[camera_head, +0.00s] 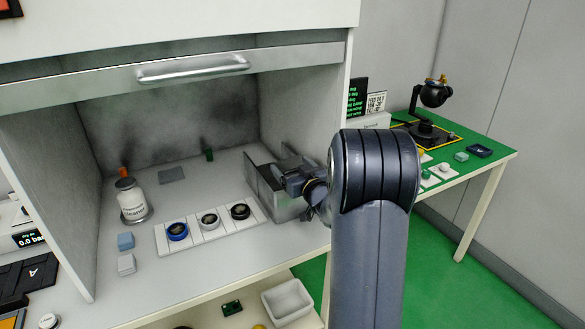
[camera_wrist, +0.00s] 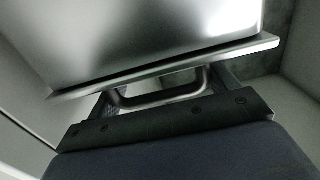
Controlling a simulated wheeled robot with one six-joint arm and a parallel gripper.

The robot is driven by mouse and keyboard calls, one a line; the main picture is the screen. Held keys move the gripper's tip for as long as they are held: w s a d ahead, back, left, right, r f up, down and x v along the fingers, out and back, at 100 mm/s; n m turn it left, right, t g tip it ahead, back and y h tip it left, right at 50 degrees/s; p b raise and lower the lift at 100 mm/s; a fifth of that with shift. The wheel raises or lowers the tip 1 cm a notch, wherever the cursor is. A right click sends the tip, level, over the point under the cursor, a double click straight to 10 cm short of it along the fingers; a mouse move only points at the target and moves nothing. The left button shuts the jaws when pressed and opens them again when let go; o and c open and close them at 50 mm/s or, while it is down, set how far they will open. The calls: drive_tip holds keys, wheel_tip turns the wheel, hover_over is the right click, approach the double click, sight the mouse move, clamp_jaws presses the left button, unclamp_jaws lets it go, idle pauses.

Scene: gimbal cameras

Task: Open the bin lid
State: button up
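A grey metal bin (camera_head: 290,209) stands at the right side of the hood's work surface, partly hidden by my arm. In the wrist view, a smooth metal panel with a projecting edge (camera_wrist: 262,47) fills the upper part. A dark U-shaped handle (camera_wrist: 165,97) sits below that edge. My gripper (camera_head: 290,182) is at the bin's upper right side. In the wrist view, its two fingers (camera_wrist: 165,88) stand apart on either side of the handle. I cannot tell whether they touch it. The lid's position is unclear in the head view.
The hood sash with its bar handle (camera_head: 193,68) is raised above. A rack of three round containers (camera_head: 209,225) lies left of the bin, with a labelled bottle (camera_head: 131,200) farther left. A white tub (camera_head: 287,303) is below. A green table (camera_head: 489,165) stands right.

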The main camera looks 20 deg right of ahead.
sight(287, 162)
drive_tip(key=c, duration=0.8)
drive_tip(key=shift+w+a, duration=0.15)
drive_tip(key=shift+w, duration=1.65)
drive_tip(key=o, duration=1.1)
drive_tip(key=s+b, duration=0.1)
drive_tip(key=s, duration=0.9)
drive_tip(key=shift+s+d, duration=0.2)
drive_tip(key=shift+s, duration=0.2)
